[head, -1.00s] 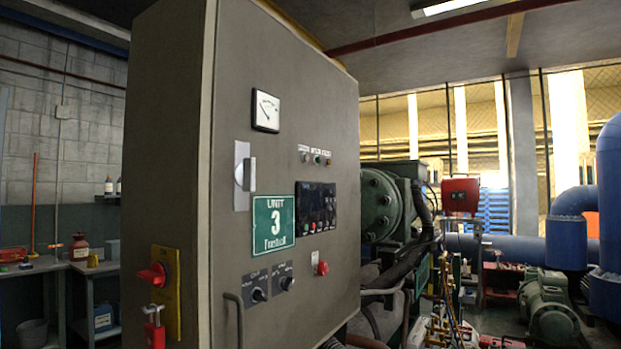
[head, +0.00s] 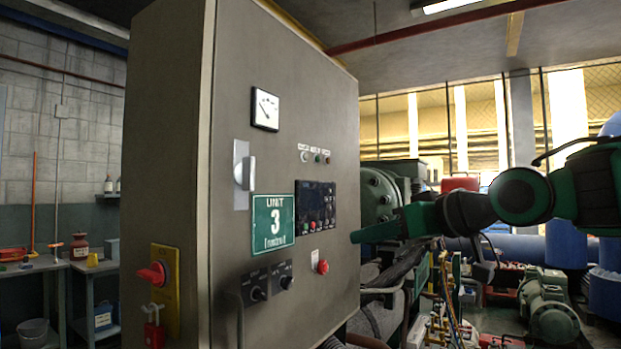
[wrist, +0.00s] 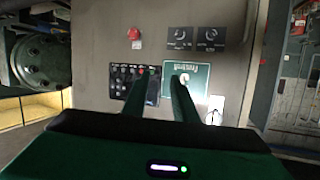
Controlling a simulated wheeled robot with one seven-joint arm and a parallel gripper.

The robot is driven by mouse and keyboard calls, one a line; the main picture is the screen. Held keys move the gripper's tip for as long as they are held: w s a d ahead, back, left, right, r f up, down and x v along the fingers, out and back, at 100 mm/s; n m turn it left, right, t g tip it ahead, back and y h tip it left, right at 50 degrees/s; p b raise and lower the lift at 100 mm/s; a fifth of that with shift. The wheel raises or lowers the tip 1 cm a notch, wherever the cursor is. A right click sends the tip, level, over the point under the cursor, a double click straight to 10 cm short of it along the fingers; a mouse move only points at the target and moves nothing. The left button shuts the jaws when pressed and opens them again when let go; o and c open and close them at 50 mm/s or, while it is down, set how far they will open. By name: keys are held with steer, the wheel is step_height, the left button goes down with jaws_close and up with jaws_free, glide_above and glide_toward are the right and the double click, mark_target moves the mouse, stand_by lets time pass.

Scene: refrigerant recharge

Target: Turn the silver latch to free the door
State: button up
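The silver latch (head: 249,174) is an upright handle on a pale plate on the front of the grey cabinet door (head: 300,95), left of the display and above the green "UNIT 3" sign. The latch also shows in the wrist view (wrist: 214,112), right of the fingers and partly hidden by my gripper body. My green gripper (head: 360,236) points left toward the door from its right side, apart from the latch. In the wrist view its two fingers (wrist: 158,82) stand apart with nothing between them, in front of the display and sign.
A red rotary switch (head: 153,273) on a yellow plate, with a red padlock (head: 154,330), is on the cabinet's left side. The door also bears a gauge (head: 265,109), a red button (head: 322,267), black knobs and a bar handle (head: 235,318). Green machinery stands behind at right.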

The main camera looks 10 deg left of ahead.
mark_target(253, 173)
steer(key=s+a+r+n+g+y, duration=0.3)
steer(key=s+a+r+n+y, duration=0.3)
steer(key=a+r, duration=0.55)
steer(key=shift+m, duration=0.6)
steer(key=shift+s+a+f+x, duration=0.1)
steer(key=shift+s+x, duration=0.05)
steer(key=shift+x, duration=1.25)
steer(key=shift+s+a+f+x, duration=0.1)
steer(key=shift+s+x, duration=0.1)
steer(key=shift+x, duration=1.2)
steer(key=shift+s+f+x, duration=0.1)
steer(key=shift+s+x, duration=0.05)
steer(key=shift+x, duration=1.25)
steer(key=shift+w+a, duration=0.1)
steer(key=shift+a, duration=0.1)
steer(key=shift+c, duration=0.9)
jaws_close()
steer(key=n, duration=0.4)
steer(key=shift+r, duration=0.1)
steer(key=shift+n, duration=0.3)
